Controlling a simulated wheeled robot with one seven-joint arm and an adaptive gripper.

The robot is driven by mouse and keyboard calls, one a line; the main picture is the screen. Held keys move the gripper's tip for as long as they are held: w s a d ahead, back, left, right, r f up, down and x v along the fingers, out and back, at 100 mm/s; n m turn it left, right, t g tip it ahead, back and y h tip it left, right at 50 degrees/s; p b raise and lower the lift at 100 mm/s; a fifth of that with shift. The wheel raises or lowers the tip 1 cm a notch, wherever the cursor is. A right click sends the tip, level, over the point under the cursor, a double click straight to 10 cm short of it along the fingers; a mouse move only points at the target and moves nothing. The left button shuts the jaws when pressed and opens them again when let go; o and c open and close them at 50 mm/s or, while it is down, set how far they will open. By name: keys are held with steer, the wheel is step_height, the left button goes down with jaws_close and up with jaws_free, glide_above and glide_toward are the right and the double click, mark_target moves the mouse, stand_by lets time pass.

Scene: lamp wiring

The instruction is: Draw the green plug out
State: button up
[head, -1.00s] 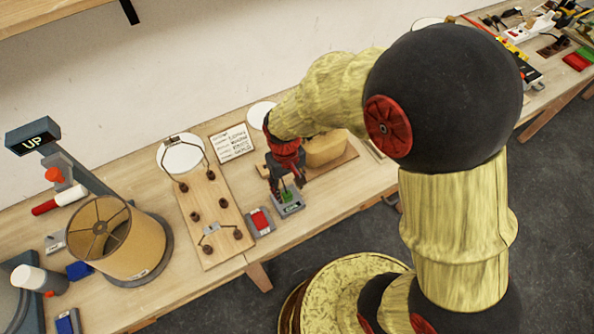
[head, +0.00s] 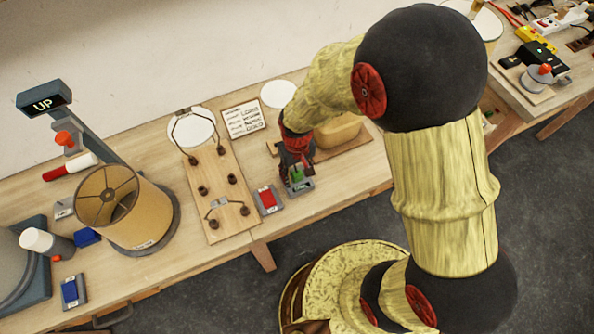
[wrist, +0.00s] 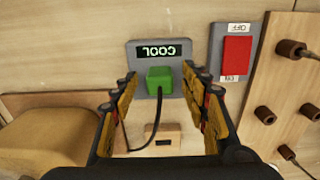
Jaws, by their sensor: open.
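The green plug (wrist: 159,80) sits in a grey socket plate (wrist: 136,62) labelled "COOL" in the wrist view, with a black cord running down from it. It also shows small in the head view (head: 298,175), just below my gripper. My gripper (wrist: 163,83) is open, with one finger on each side of the plug. Gaps show between the fingers and the plug, and nothing is held. How deep the fingertips reach beside the plug is hard to tell.
A grey switch plate with a red rocker (wrist: 236,56) stands close to the right of the socket. Beyond it is a wooden board with several dark posts (head: 217,205). A tan rounded block (wrist: 45,140) lies to the left. A lampshade (head: 140,212) stands farther left.

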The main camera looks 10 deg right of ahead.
mark_target(297, 173)
steer(key=shift+c, duration=0.2)
jaws_close()
stand_by(0.3)
steer(key=c, duration=0.6)
jaws_free()
jaws_close()
steer(key=shift+r+p, duration=0.65)
steer(key=shift+r, duration=0.1)
steer(key=shift+r+p, duration=1.7)
steer(key=shift+r, duration=0.5)
